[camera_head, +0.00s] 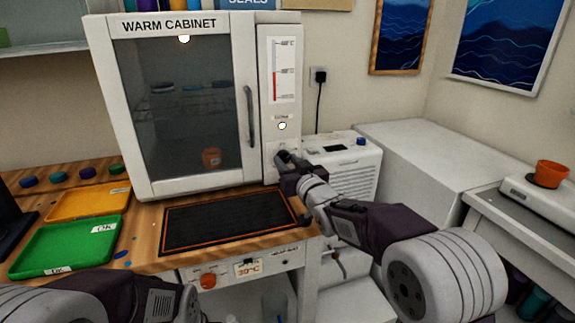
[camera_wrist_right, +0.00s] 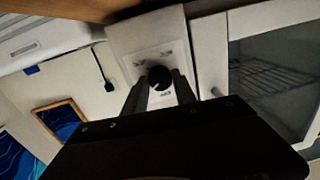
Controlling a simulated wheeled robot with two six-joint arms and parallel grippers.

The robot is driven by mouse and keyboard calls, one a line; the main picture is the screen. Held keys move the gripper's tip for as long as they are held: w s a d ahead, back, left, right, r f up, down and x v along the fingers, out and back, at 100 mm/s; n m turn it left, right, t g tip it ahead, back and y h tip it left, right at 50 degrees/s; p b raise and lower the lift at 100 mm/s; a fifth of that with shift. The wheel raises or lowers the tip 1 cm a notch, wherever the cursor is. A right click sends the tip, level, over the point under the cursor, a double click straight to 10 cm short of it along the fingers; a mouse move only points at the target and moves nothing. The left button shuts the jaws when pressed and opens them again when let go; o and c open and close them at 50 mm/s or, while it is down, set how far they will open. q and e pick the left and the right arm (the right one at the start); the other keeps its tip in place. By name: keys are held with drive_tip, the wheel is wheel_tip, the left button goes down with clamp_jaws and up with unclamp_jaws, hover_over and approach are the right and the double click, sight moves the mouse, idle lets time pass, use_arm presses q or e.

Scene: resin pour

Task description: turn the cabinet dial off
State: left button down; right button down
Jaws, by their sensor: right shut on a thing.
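The warm cabinet (camera_head: 190,105) stands on the wooden bench with its glass door closed. Its side panel (camera_head: 283,60) carries a red-and-white scale and a small light. The cabinet dial (camera_wrist_right: 159,77) shows in the right wrist view as a dark round knob on a pale plate with small markings too blurred to read. My right gripper (camera_wrist_right: 160,88) is shut on the dial, one finger on each side. In the head view my right gripper (camera_head: 284,160) reaches the lower side panel and hides the dial. My left arm shows at the lower left; its fingers are out of view.
A black mat (camera_head: 230,222) lies in front of the cabinet. Green (camera_head: 70,247) and orange (camera_head: 88,204) trays lie to the left. A white machine (camera_head: 345,165) stands right of the cabinet. An orange cup (camera_head: 549,174) sits on a scale at far right.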

drive_tip(key=n+b, duration=0.1)
drive_tip(key=n, duration=0.2)
drive_tip(key=shift+f+n+b, duration=0.1)
drive_tip(key=shift+n+b, duration=0.2)
drive_tip(key=shift+b, duration=0.1)
drive_tip(key=n+b, duration=0.1)
drive_tip(key=n, duration=0.1)
drive_tip(key=shift+n+b, duration=0.3)
drive_tip(key=shift+b, duration=0.05)
drive_tip(key=n+b, duration=0.3)
drive_tip(key=n, duration=0.1)
drive_tip(key=shift+h, duration=0.4)
drive_tip(key=shift+n+b, duration=0.5)
drive_tip(key=shift+b, duration=0.15)
drive_tip(key=shift+r, duration=0.2)
drive_tip(key=c, duration=1)
unclamp_jaws()
